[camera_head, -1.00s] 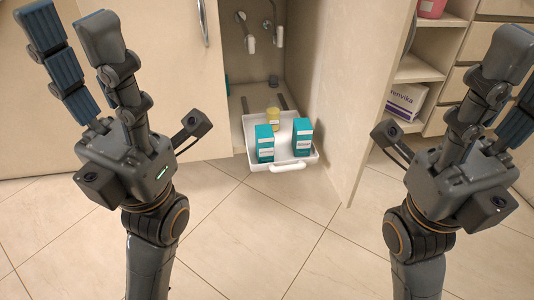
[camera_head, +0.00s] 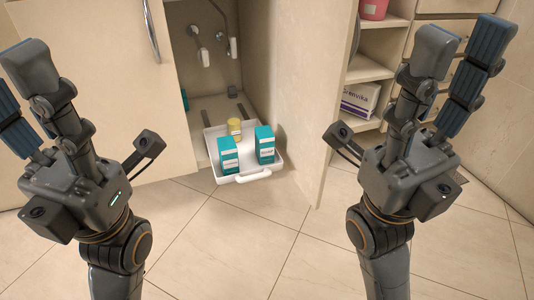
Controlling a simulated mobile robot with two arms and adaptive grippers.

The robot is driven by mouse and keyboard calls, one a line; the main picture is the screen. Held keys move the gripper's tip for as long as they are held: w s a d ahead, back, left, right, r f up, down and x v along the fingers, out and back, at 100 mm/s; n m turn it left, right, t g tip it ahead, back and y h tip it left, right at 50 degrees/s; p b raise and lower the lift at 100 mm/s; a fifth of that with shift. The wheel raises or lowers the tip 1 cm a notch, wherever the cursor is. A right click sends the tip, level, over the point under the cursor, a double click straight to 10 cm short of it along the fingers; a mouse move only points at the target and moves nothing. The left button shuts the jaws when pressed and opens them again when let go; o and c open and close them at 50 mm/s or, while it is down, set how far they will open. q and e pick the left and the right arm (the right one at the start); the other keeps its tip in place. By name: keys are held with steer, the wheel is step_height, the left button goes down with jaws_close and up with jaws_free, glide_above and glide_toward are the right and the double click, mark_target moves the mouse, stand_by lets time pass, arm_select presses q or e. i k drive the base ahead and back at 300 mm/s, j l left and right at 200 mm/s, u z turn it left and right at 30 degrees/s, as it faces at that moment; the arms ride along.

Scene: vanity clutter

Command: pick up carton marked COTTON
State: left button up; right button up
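Two teal cartons with white labels stand upright in a white pull-out tray (camera_head: 218,176). The left carton (camera_head: 227,157) is nearer the tray's front left, and the right carton (camera_head: 265,146) stands beside it with a gap between. The labels are too small to read surely, so I cannot tell which one says COTTON. My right gripper (camera_head: 460,48) is raised, fingers apart, empty, well right of the tray. My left gripper (camera_head: 20,85) is raised at the left edge, fingers apart and empty, its outer finger partly cut off. Neither gripper touches a carton.
A yellow jar (camera_head: 234,128) stands in the tray behind the cartons. The tray juts from an open cabinet, with an open door (camera_head: 291,90) to its right. Shelves with a white and purple box (camera_head: 359,101) stand farther right. The tiled floor (camera_head: 230,240) in front is clear.

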mark_target(228, 151)
steer(key=i+j, duration=0.3)
steer(key=j, duration=0.15)
steer(key=i+j+z, duration=0.1)
steer(key=i+j, duration=0.55)
steer(key=j, duration=0.25)
steer(key=z, duration=0.05)
